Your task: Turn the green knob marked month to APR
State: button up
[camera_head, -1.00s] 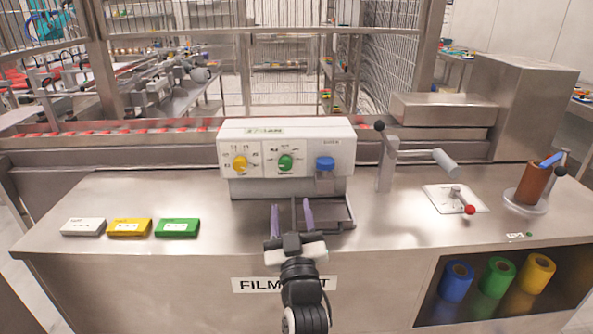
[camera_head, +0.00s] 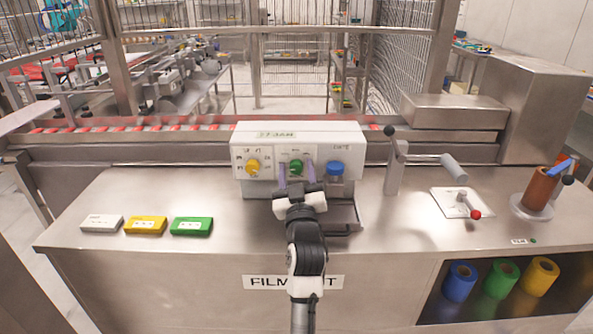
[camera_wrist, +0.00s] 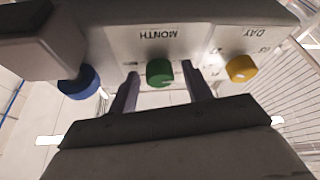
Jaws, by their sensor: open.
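The green knob (camera_head: 296,167) is in the middle of the white machine's (camera_head: 345,134) front panel. In the wrist view the green knob (camera_wrist: 159,72) sits under the upside-down word MONTH. My gripper (camera_head: 296,172) is open, with one purple finger on each side of the knob. In the wrist view my gripper (camera_wrist: 158,85) shows gaps between both fingers and the knob. The marks around the knob are partly hidden by the fingers, so I cannot read where it points. The display on top (camera_head: 276,134) seems to read a day and JAN.
A yellow knob (camera_head: 253,166), marked DAY in the wrist view, is left of the green one. A blue knob (camera_head: 335,168) is close on the right. White, yellow and green boxes (camera_head: 191,226) lie on the bench at left. A crank handle (camera_head: 455,167) stands at right.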

jog(key=c, duration=1)
jog(key=shift+o, duration=0.2)
